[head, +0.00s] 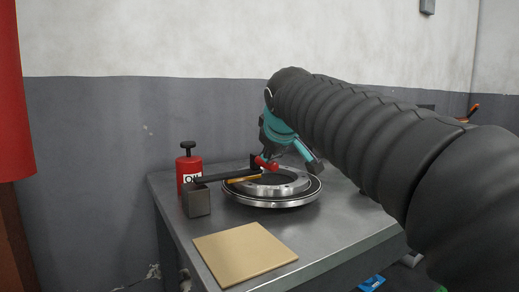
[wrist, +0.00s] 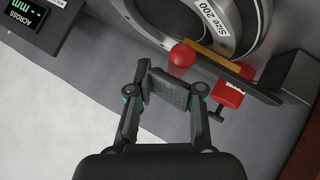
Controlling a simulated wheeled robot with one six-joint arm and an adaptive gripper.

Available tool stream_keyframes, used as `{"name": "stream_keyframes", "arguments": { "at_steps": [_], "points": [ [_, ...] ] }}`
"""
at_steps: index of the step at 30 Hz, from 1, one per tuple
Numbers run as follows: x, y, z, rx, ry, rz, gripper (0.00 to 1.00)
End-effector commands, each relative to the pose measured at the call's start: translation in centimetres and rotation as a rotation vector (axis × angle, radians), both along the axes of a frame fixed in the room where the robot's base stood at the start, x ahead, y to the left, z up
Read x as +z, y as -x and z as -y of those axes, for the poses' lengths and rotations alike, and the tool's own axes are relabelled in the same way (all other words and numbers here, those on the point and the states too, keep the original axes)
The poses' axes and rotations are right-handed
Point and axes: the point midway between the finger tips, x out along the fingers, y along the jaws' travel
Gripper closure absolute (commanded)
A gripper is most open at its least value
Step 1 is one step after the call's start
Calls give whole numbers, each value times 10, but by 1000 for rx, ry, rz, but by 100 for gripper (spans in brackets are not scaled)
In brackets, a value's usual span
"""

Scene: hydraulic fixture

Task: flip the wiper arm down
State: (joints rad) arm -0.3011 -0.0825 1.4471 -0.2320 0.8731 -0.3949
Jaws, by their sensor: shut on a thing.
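The wiper arm (head: 222,177) is a dark bar with a yellow strip. It runs nearly level from a grey block (head: 196,200) out over the metal ring (head: 272,199). Its red knob (head: 266,163) is at the far end, over the ring; the knob also shows in the wrist view (wrist: 182,55). My gripper (head: 284,157) is at the knob end, above the ring. The contact with the wiper arm is not clearly visible.
A tan square plate (head: 244,253) lies at the front of the grey table (head: 182,245). A dark box with a green display (wrist: 27,15) shows at the wrist view's upper left.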

Motion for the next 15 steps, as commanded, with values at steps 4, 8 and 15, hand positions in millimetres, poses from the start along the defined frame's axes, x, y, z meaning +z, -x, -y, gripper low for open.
{"name": "stream_keyframes", "arguments": {
  "at_steps": [4, 8, 15],
  "points": [
    [42, 7, -27, 13, 8, 33, 100],
    [58, 25, -27, 16, 10, 40, 100],
    [91, 56, -16, 15, 9, 42, 100]
  ]
}}
